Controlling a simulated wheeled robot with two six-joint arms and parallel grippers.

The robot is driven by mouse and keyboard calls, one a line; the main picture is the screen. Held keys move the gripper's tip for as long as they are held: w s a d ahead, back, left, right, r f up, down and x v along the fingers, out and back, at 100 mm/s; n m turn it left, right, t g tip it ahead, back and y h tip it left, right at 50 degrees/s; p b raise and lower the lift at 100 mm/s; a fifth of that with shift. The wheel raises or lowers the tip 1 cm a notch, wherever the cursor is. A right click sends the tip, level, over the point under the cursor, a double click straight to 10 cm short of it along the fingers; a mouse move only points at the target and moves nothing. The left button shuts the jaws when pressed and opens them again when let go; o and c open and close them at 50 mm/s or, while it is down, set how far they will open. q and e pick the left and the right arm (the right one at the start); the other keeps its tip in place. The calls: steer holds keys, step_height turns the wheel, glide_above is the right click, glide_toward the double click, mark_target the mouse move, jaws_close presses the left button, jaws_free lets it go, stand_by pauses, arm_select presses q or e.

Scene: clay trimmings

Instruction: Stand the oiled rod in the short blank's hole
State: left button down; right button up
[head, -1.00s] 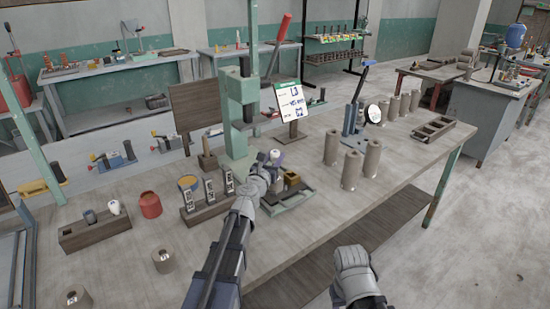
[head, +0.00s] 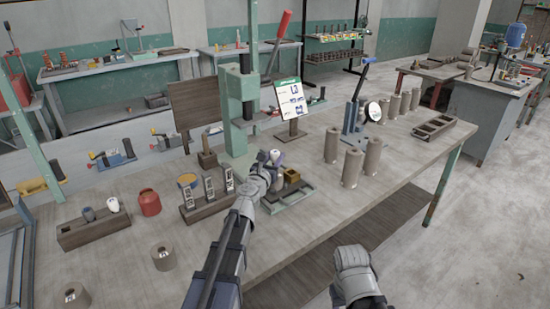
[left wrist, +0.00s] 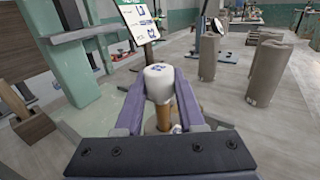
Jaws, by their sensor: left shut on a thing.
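My left gripper (head: 278,168) is shut on a rod with a white rounded cap (left wrist: 160,82), seen between the fingers in the left wrist view. An amber-brown length shows below the cap; its lower end is hidden.
The green press column (head: 235,110) and card stand (head: 292,105) rise behind the gripper. A block with two capped rods (head: 92,234), a red jar (head: 150,203) and a rack of tags (head: 208,205) stand left. Tall blanks (head: 352,168) stand right.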

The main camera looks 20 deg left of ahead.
arm_select(q)
steer(key=shift+f+b, duration=0.4)
steer(key=shift+f, duration=0.05)
stand_by(0.4)
steer(key=shift+c, duration=2.2)
jaws_free()
